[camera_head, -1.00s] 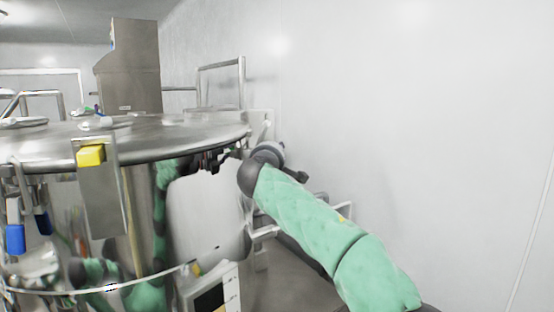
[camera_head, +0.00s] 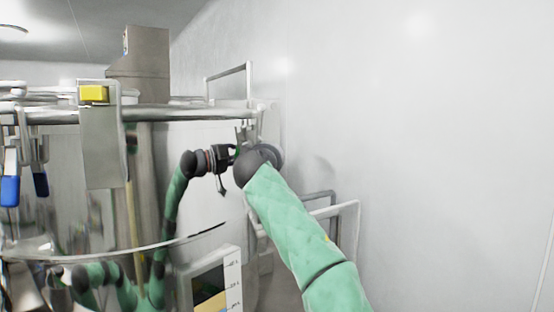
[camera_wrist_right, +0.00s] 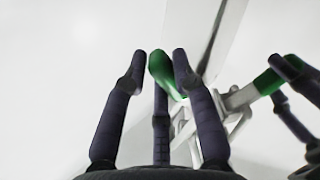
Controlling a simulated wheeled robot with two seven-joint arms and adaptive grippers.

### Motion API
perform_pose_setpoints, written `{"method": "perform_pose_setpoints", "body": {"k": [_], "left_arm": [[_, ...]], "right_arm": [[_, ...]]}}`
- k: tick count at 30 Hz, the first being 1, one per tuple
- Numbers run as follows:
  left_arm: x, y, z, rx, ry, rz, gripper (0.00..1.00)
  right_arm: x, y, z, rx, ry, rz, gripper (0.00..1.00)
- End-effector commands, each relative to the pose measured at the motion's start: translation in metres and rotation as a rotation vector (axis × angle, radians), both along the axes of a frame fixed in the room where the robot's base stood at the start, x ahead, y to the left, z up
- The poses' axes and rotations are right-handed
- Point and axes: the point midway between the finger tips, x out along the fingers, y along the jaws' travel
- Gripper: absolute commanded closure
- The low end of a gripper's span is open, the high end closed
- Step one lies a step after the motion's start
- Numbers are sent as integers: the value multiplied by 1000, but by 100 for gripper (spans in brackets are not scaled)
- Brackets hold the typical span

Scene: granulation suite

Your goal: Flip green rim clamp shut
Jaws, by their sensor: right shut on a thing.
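The green rim clamp shows in the right wrist view as a green handle (camera_wrist_right: 160,68) with steel linkage (camera_wrist_right: 185,122) beside it. My right gripper (camera_wrist_right: 160,58) is shut on the green handle, which lies between its dark fingers. In the head view my right arm reaches from the lower right to the far right side of the steel vessel's rim (camera_head: 170,115). There my dark wrist (camera_head: 255,165) hides most of the gripper and clamp. My left gripper is not in view.
A blue-handled clamp (camera_head: 9,190) hangs at the left of the rim. A yellow block (camera_head: 93,93) sits on a steel bracket. The polished wall mirrors my arm and gripper. Steel rails (camera_head: 325,212) stand behind my arm. A white wall fills the right.

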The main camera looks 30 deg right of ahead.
Motion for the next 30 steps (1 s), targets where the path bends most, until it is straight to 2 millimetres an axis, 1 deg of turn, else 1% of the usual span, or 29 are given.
{"method": "perform_pose_setpoints", "body": {"k": [1,3,12,19,30], "left_arm": [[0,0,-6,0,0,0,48],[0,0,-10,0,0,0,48],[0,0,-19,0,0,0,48],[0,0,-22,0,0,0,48],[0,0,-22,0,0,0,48]], "right_arm": [[1,1,-2,31,-31,1,100],[3,3,-4,75,-65,2,100],[8,10,-9,212,-173,2,100],[9,13,-10,260,-211,2,100],[10,13,-9,270,-221,3,100]]}}
